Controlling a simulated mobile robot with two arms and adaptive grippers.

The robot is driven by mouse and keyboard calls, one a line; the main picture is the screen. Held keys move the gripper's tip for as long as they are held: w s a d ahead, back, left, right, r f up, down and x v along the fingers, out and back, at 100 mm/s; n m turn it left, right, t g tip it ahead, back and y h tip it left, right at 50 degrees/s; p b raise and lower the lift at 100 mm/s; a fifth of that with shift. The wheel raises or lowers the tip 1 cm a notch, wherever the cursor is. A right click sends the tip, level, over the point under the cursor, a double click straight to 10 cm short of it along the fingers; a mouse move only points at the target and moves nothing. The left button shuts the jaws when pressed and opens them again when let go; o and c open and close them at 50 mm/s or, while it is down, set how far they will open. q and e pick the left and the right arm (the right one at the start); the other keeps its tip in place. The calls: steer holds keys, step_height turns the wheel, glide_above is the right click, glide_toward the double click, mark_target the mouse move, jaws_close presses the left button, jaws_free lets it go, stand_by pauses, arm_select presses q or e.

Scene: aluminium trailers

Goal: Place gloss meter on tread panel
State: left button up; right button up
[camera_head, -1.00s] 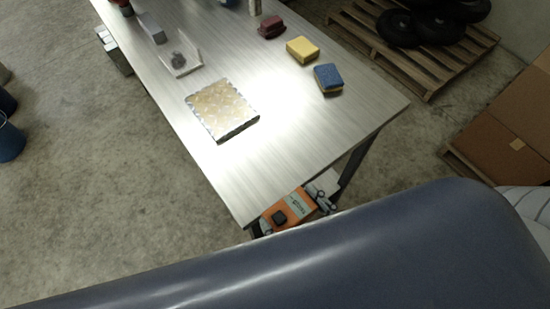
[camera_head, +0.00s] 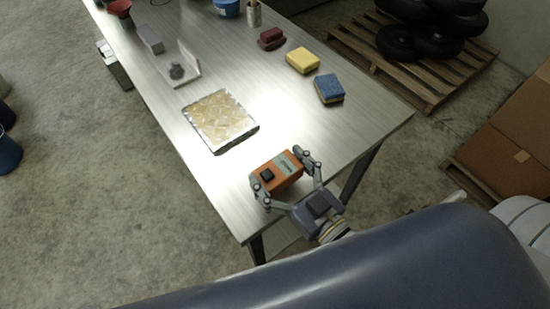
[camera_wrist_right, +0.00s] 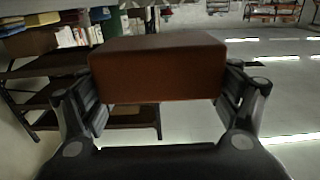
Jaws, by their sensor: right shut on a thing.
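The gloss meter, an orange box with a black button and a pale label (camera_head: 283,174), is held by my right gripper (camera_head: 284,177) at the near end of the table. In the right wrist view the orange-brown box (camera_wrist_right: 158,70) fills the space between the two fingers. The gripper is shut on it; whether the box touches the tabletop I cannot tell. The tread panel (camera_head: 220,118), a square plate with a yellowish patterned top and dark edge, lies flat on the table, up and left of the gripper. Its top is bare. My left gripper is not in view.
The metal table (camera_head: 180,105) has clear room around the panel. Blue (camera_head: 329,88), yellow (camera_head: 302,60) and dark red (camera_head: 271,38) blocks stand along its right side. A grey block (camera_head: 150,40) and a clear L-shaped stand (camera_head: 182,70) are beyond the panel.

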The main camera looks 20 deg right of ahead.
mark_target(275, 157)
steer(key=shift+w+d, duration=0.15)
steer(key=shift+w, duration=1.05)
steer(key=shift+w+p, duration=0.3)
steer(key=shift+w, duration=0.1)
steer(key=shift+w+d+f, duration=0.1)
steer(key=shift+w+f, duration=0.1)
steer(key=shift+f, duration=0.45)
steer(key=shift+w+f, duration=0.15)
steer(key=shift+f, duration=0.45)
steer(key=shift+f+p, duration=0.15)
steer(key=shift+p, duration=0.35)
steer(key=shift+f, duration=0.3)
steer(key=shift+f, duration=0.1)
steer(key=shift+f, duration=0.15)
steer(key=o, duration=1.2)
steer(key=shift+c, duration=0.2)
